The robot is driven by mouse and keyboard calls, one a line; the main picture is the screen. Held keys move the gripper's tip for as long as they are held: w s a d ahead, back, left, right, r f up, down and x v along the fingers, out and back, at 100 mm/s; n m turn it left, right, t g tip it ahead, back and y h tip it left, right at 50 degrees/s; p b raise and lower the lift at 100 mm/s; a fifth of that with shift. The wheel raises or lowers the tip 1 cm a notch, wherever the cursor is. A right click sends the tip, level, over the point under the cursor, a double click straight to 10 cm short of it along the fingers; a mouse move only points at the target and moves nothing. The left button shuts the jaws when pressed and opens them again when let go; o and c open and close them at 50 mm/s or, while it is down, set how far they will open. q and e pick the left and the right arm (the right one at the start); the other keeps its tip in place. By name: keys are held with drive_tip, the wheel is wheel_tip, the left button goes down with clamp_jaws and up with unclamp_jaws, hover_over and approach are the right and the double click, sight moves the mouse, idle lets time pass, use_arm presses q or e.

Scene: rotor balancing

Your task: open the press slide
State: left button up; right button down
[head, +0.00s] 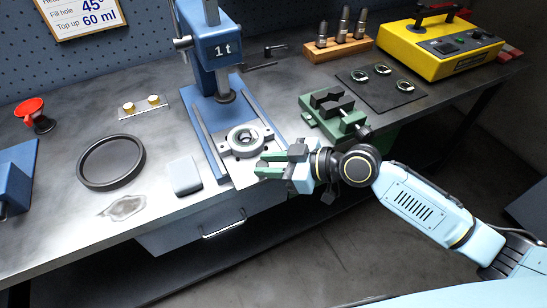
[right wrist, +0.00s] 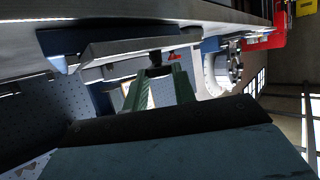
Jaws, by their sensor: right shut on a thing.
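The blue press (head: 226,50) marked "1t" stands at the back middle of the bench. Its slide, a pale plate (head: 241,178), lies at the base between two rails and carries a round grey metal part (head: 246,141) with a hole in it. My right gripper (head: 268,165) is at the front right of the slide. In the right wrist view its green fingers (right wrist: 160,88) are shut on a small dark knob (right wrist: 157,72) by the edge of the slide. The head view hides this knob behind the fingers. My left gripper is not in view.
A grey block (head: 185,176) and a black round tray (head: 111,162) lie to the left. A drawer (head: 222,225) is under the bench edge. A yellow case (head: 440,42) stands at the back right.

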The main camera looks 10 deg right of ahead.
drive_tip(key=c, duration=1.2)
unclamp_jaws()
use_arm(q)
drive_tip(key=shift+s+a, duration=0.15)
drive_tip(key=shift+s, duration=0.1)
use_arm(e)
drive_tip(key=shift+o, duration=0.2)
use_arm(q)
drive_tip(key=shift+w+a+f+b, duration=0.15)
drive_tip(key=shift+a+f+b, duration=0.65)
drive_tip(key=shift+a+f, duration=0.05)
use_arm(e)
drive_tip(key=v, duration=1.3)
drive_tip(key=shift+s+d, duration=0.2)
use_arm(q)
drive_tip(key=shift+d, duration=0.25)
use_arm(e)
drive_tip(key=shift+w, duration=0.1)
